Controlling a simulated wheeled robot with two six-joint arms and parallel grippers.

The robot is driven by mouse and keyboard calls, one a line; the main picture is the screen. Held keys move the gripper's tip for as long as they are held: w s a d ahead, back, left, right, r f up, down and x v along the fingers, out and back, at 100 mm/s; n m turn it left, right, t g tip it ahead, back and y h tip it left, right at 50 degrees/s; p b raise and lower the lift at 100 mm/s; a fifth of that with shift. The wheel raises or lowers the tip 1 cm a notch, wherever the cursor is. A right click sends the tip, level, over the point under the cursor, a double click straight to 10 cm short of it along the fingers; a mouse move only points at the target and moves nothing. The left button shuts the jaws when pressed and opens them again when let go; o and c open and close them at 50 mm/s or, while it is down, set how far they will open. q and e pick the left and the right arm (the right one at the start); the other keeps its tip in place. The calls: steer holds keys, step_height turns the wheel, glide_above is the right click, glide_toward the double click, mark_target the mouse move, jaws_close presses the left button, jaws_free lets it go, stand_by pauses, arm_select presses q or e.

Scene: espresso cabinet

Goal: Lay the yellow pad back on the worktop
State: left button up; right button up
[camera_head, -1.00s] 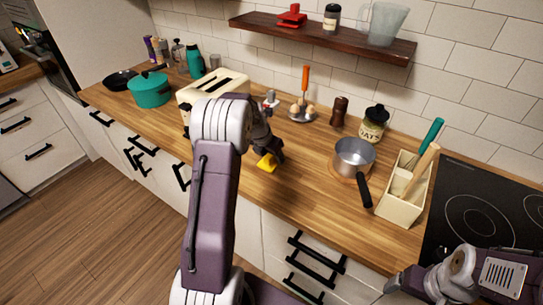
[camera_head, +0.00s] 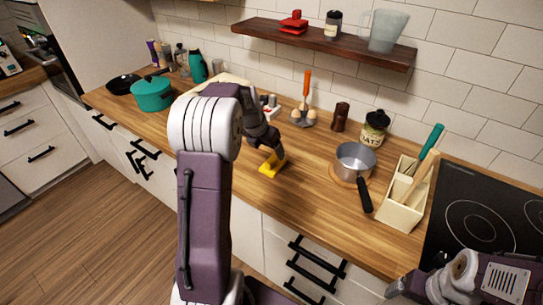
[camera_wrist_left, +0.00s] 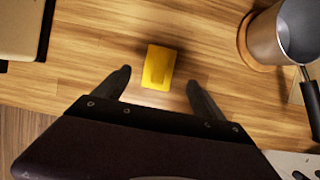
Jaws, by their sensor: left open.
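The yellow pad (camera_head: 270,166) appears on the wooden worktop (camera_head: 225,187), towards its front edge. In the left wrist view the yellow pad (camera_wrist_left: 159,68) lies flat between and slightly beyond my left gripper's spread fingertips (camera_wrist_left: 160,78), with a gap on each side. My left gripper (camera_head: 275,153) is open, just above the pad, and partly covers it in the head view.
A saucepan (camera_head: 354,161) with a black handle stands right of the pad. A utensil box (camera_head: 400,212) is farther right, beside the black hob (camera_head: 484,210). A cream toaster (camera_wrist_left: 22,28) is at the left. The worktop around the pad is clear.

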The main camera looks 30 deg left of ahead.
arm_select(q)
steer(key=v, duration=0.3)
steer(key=shift+r, duration=0.2)
steer(key=shift+s, duration=0.1)
steer(key=s+d+f+m, duration=0.1)
steer(key=s+d+m, duration=0.1)
steer(key=m, duration=0.3)
steer(key=s+d+f+m+g, duration=0.1)
steer(key=s+d+f+m, duration=0.1)
steer(key=m, duration=0.4)
steer(key=s+d+f+m, duration=0.2)
steer(key=s+d+m, duration=0.2)
steer(key=d+m, duration=0.1)
steer(key=shift+s+d+f+g, duration=0.2)
steer(key=shift+d+g, duration=0.2)
steer(key=shift+d, duration=0.05)
steer(key=s+d+f+m, duration=0.2)
steer(key=s+m, duration=0.4)
steer(key=m, duration=0.3)
steer(key=s+d+f+m+g, duration=0.1)
steer(key=s+d+m, duration=0.3)
steer(key=m, duration=0.6)
steer(key=s+f, duration=0.1)
steer(key=s, duration=0.1)
steer(key=shift+s+f+g, duration=0.25)
steer(key=shift+f+g, duration=0.05)
steer(key=shift+f, duration=0.1)
